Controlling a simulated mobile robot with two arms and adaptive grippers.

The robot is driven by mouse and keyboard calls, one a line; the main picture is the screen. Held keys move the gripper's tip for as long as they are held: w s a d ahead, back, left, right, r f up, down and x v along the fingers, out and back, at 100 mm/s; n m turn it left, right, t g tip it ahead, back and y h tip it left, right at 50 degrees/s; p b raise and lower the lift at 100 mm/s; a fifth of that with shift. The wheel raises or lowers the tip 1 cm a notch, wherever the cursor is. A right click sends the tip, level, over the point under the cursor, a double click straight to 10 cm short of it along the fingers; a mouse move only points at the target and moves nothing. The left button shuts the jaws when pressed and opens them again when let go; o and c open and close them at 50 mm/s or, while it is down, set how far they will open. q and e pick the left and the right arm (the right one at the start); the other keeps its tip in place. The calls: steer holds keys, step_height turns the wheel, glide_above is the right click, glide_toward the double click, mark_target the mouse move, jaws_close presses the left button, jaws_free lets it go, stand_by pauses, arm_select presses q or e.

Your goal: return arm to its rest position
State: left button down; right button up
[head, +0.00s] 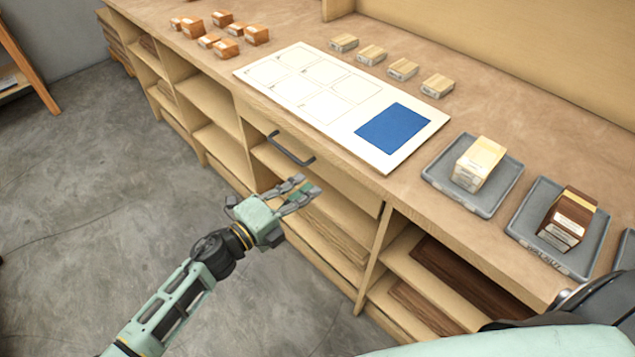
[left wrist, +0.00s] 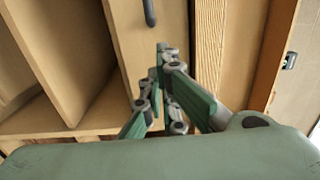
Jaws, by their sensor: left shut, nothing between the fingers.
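My left arm comes in from the lower left in the head view. Its gripper (head: 303,190) is shut and empty, in the air in front of the bench's open shelves and below the drawer handle (head: 291,150). In the left wrist view the green fingers (left wrist: 163,62) are brought together at their tips with nothing between them, facing the bench front. Part of my other arm shows at the lower right of the head view, but its gripper is not visible.
The bench top holds a white board (head: 340,105) with a blue square (head: 393,128), several orange blocks, several pale blocks, and grey trays (head: 458,205) with a pale block and a dark block. The bench front is close to my left gripper. Open grey floor (head: 110,200) lies left.

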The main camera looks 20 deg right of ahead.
arm_select(q)
steer(key=shift+v, duration=3.9)
steer(key=w+a+f+n+t+y+p, duration=0.1)
steer(key=a+f+n+t+y, duration=0.1)
steer(key=a+f+n+y, duration=0.55)
steer(key=w+a+f+n+t+y+p, duration=0.15)
steer(key=a+f+n, duration=0.6)
steer(key=f, duration=0.75)
steer(key=s+a+f+n+g+y, duration=0.2)
steer(key=s+a+f+n+y, duration=0.2)
steer(key=s+a+f, duration=0.4)
steer(key=s+a+f+n+g+y, duration=0.1)
steer(key=s+a+f+n+g, duration=0.1)
steer(key=s+f, duration=0.45)
steer(key=s+a+f+n+g+y, duration=0.1)
steer(key=s+a+f+n+g, duration=0.15)
steer(key=s+f, duration=0.4)
steer(key=s+a+f+n+g, duration=0.1)
steer(key=s+n+g, duration=0.1)
steer(key=s, duration=0.9)
steer(key=s+a+f+n+g+y+p, duration=0.1)
steer(key=s+f+n, duration=0.1)
steer(key=s, duration=0.9)
steer(key=shift+s+f+n+g+p, duration=0.3)
steer(key=shift+s+n+g, duration=0.1)
steer(key=shift+n, duration=0.05)
arm_select(e)
step_height(320, 180, up, 4)
steer(key=shift+w, duration=0.15)
